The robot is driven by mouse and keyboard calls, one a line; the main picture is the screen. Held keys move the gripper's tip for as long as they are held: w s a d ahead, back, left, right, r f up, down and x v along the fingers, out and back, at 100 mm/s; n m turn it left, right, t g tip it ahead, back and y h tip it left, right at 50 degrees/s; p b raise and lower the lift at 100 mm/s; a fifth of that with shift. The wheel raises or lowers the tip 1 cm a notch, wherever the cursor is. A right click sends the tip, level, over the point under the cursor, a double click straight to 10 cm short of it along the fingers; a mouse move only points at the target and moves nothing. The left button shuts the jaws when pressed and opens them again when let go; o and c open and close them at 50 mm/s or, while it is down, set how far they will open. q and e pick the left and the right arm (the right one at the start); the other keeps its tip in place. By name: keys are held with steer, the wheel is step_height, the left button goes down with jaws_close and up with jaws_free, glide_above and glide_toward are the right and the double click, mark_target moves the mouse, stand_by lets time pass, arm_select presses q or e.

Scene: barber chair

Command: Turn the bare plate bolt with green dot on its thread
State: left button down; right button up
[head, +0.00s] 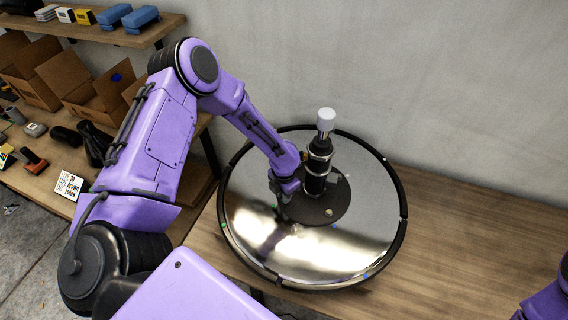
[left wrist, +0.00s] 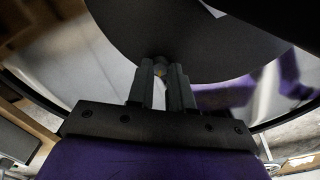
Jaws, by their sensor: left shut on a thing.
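The dark round plate (head: 325,206) lies at the middle of the shiny round chrome base (head: 350,248), with a black column (head: 318,165) rising from it. My left gripper (head: 282,202) reaches down to the plate's left edge. In the left wrist view, my left gripper (left wrist: 160,76) is shut on a small bolt (left wrist: 159,69) beside the dark plate (left wrist: 200,40). A small yellow-green patch shows on the bolt between the fingertips; the fingers hide most of it. A small pale bolt head (head: 328,212) shows on the plate's front right part. My right gripper is out of view.
The chair base lies on a wooden table (head: 460,225) against a grey wall. A white cap (head: 326,119) tops the column. Small coloured marks dot the rim. Shelves with cardboard boxes (head: 95,90) stand at left. The table's right side is clear.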

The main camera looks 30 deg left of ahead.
arm_select(q)
steer(key=c, duration=1)
jaws_free()
step_height(320, 180, up, 10)
steer(key=shift+r+b, duration=0.25)
steer(key=shift+b, duration=0.65)
